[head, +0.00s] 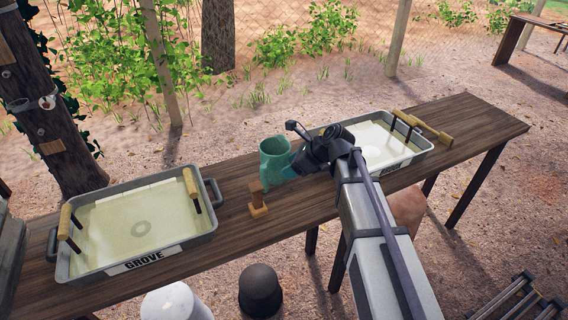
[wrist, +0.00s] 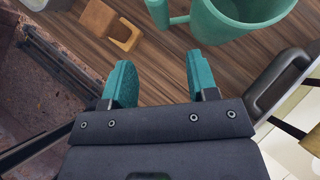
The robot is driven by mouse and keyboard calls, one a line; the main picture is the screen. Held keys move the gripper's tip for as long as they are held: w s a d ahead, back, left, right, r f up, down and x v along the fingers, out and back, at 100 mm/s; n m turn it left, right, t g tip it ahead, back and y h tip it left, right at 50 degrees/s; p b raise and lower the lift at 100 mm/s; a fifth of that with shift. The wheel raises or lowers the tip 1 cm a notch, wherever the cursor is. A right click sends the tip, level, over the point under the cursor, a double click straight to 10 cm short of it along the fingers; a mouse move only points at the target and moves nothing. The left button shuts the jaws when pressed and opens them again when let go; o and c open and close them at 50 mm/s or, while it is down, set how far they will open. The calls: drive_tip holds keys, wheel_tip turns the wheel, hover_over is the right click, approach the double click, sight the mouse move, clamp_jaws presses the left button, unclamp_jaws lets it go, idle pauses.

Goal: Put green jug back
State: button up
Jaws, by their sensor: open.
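The green jug (head: 274,158) stands upright on the wooden table between the two trays. In the wrist view the jug (wrist: 240,25) is at the top right, its handle (wrist: 158,12) pointing left. My gripper (wrist: 160,82) is open and empty, with two teal fingertips apart over the table planks. The jug's handle lies just beyond the gap between the fingertips, not between them.
A small wooden block stand (head: 258,205) is left of the jug. Another tray (head: 415,152) is on the right, partly behind my arm. Bare table (head: 480,115) shows at the far right.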

drive_tip(key=shift+f, duration=0.1)
drive_tip(key=s+d+f+n+g+h, duration=0.1)
drive_tip(key=s+d+n+h, duration=0.3)
drive_tip(key=s+d+n, duration=0.4)
drive_tip(key=s+d+f+n+g+h, duration=0.1)
drive_tip(key=s+d+f+n+h, duration=0.3)
drive_tip(key=s+d+n, duration=0.3)
drive_tip(key=s+n, duration=0.4)
drive_tip(key=n, duration=0.2)
drive_tip(key=shift+d+n+g, duration=0.3)
drive_tip(key=shift+d+g, duration=0.1)
